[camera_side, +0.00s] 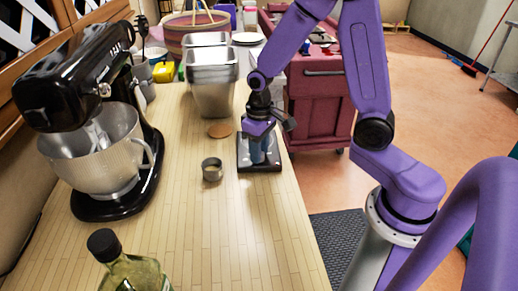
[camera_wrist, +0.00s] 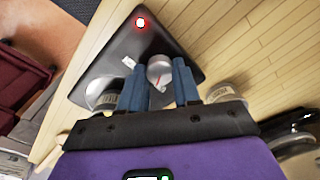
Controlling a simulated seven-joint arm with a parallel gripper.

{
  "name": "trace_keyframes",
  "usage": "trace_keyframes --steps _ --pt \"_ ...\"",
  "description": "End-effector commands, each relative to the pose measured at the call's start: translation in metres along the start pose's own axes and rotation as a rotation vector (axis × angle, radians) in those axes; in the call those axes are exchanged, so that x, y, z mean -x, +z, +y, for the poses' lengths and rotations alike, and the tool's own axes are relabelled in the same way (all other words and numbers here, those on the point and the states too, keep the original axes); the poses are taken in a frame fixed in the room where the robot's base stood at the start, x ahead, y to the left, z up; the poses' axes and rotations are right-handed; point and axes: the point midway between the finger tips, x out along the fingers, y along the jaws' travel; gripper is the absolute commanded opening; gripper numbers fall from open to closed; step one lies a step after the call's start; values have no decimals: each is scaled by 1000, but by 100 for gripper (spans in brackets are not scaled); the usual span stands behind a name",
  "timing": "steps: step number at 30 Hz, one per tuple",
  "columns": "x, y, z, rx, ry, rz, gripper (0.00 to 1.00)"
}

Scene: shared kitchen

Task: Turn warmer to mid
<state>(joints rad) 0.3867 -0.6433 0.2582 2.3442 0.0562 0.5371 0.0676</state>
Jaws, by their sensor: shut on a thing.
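The warmer is a flat black plate near the counter's right edge in the side view (camera_side: 272,167). In the wrist view its dark top (camera_wrist: 125,50) carries a lit red light (camera_wrist: 140,22) and a round silver knob (camera_wrist: 159,70) with a small red mark near its lower edge. My gripper (camera_side: 258,160) points down over the warmer. In the wrist view its blue fingers (camera_wrist: 155,66) stand on either side of the knob and are shut on it. In the side view the fingers hide the knob. I cannot tell which setting the mark points to.
A small metal cup (camera_side: 212,172) and a round wooden disc (camera_side: 220,130) lie left of the warmer. Metal containers (camera_side: 212,90) stand behind, a black mixer (camera_side: 75,85) at left, and a glass bottle (camera_side: 128,270) in front. The counter's front middle is clear.

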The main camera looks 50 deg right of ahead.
Motion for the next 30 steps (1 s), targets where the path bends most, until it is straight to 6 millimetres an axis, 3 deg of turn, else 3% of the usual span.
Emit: trace_keyframes --steps 15,30 --pt "0 0 -1 -423 -1 14 2" --pt "0 0 -1 -565 -2 18 2"
